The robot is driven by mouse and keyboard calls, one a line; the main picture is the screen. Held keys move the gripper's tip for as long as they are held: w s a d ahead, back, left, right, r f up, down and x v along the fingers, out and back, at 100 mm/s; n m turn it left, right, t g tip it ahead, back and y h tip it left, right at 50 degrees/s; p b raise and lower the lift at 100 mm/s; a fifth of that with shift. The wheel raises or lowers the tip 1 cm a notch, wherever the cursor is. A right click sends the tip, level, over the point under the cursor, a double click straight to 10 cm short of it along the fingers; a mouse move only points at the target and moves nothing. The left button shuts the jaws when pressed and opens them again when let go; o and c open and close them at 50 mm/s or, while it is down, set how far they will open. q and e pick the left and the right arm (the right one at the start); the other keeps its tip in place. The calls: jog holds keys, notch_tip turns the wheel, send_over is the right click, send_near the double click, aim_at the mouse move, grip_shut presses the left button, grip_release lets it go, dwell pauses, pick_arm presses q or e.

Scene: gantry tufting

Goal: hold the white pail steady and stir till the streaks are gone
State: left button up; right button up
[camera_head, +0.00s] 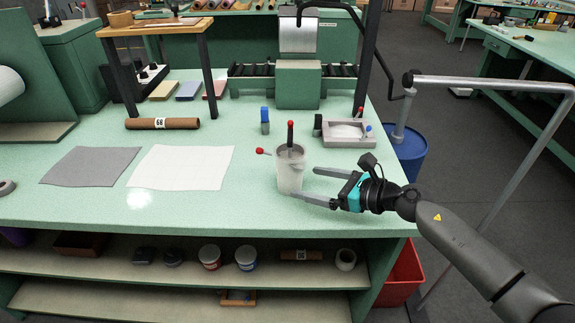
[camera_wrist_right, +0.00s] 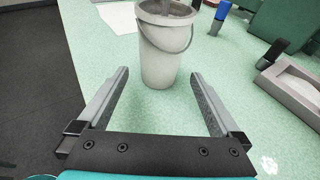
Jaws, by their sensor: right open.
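The white pail (camera_head: 290,176) stands upright on the green table, right of the white sheet. A dark stick with a red top (camera_head: 290,134) rises out of it, and a red knob (camera_head: 259,151) shows at its left side. My right gripper (camera_head: 308,183) is open and empty, with its fingers pointing at the pail from the right. In the right wrist view the pail (camera_wrist_right: 160,60) is ahead, between the lines of the open fingers (camera_wrist_right: 160,80), with its wire handle across the front. The pail's contents cannot be made out. My left gripper is not in view.
A blue-capped bottle (camera_head: 265,121) stands behind the pail, and a grey tray (camera_head: 348,141) lies to the right. A white sheet (camera_head: 180,168), a grey sheet (camera_head: 90,166) and a brown roll (camera_head: 162,124) lie to the left. The table's front edge is close.

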aim_at(301, 181)
jog(key=b+x, duration=0.1)
jog(key=x, duration=0.3)
jog(key=shift+w+a+f+b, duration=0.15)
jog(key=shift+a+b, duration=0.05)
jog(key=shift+b, duration=0.1)
jog(key=shift+w+a+f, duration=0.1)
jog(key=shift+w+a, duration=0.15)
jog(key=shift+a, duration=0.1)
jog(key=c, duration=0.5)
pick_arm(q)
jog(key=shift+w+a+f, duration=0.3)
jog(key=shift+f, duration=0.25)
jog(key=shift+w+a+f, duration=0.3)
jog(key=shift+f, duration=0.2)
pick_arm(e)
jog(key=c, duration=0.4)
